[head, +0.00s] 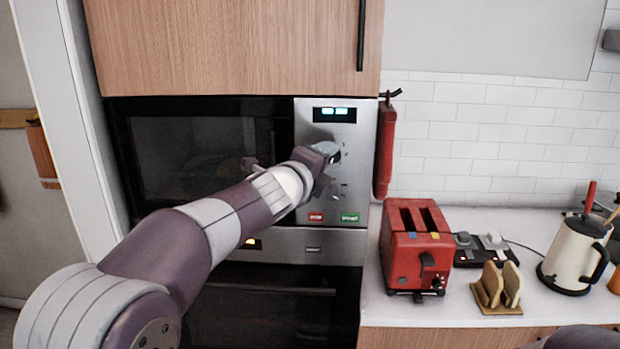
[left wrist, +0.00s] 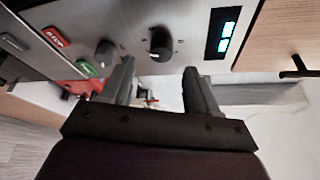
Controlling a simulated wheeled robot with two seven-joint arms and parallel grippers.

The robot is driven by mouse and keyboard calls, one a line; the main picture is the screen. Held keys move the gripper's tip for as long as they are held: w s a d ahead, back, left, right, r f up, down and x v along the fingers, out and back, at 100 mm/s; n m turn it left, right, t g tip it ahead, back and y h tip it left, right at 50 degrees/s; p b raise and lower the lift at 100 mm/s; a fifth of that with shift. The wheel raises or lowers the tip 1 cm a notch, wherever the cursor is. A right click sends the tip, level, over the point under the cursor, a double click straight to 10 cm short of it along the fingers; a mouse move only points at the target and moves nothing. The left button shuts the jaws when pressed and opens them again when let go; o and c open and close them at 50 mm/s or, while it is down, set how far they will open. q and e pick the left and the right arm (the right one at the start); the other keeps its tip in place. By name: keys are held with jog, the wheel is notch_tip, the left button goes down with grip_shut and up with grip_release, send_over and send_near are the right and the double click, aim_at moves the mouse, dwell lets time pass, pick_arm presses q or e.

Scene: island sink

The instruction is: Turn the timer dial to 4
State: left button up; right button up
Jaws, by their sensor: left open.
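The microwave's steel control panel (head: 358,170) is at the middle of the head view. In the left wrist view two dark round dials stand on it: one (left wrist: 160,43) nearer the lit display (left wrist: 223,32), the other (left wrist: 105,53) nearer the buttons. I cannot read which is the timer dial or the numbers around them. My left gripper (head: 326,152) is at the panel, open. In its wrist view (left wrist: 160,68) the dial nearer the display appears between the fingertips; I cannot tell whether they touch it. The gripper largely hides the dials in the head view.
A red stop button (head: 316,217) and a green start button (head: 350,217) sit low on the panel. A red cloth (head: 385,150) hangs just right of it. A red toaster (head: 407,250), toast rack (head: 497,287) and kettle (head: 572,252) stand on the counter.

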pick_arm(q)
jog(key=v, duration=0.7)
jog(key=shift+s+a, duration=0.2)
jog(key=shift+s, duration=0.1)
jog(key=s+a+f+n+g+y, duration=0.3)
jog(key=a+f+n, duration=0.1)
jog(key=f+n, duration=0.4)
jog(key=s+a+f+n+g+y, duration=0.2)
jog(key=s+a+f+n, duration=0.1)
jog(key=f+n, duration=0.55)
jog(key=s+a+f+n+g, duration=0.3)
jog(key=s+f+n+g, duration=0.1)
jog(key=s+f, duration=0.5)
jog(key=s+a+f+n+g, duration=0.3)
jog(key=s+f+n+g, duration=0.2)
jog(key=s+f, duration=0.4)
jog(key=shift+s+y, duration=0.4)
jog(key=shift+s, duration=0.65)
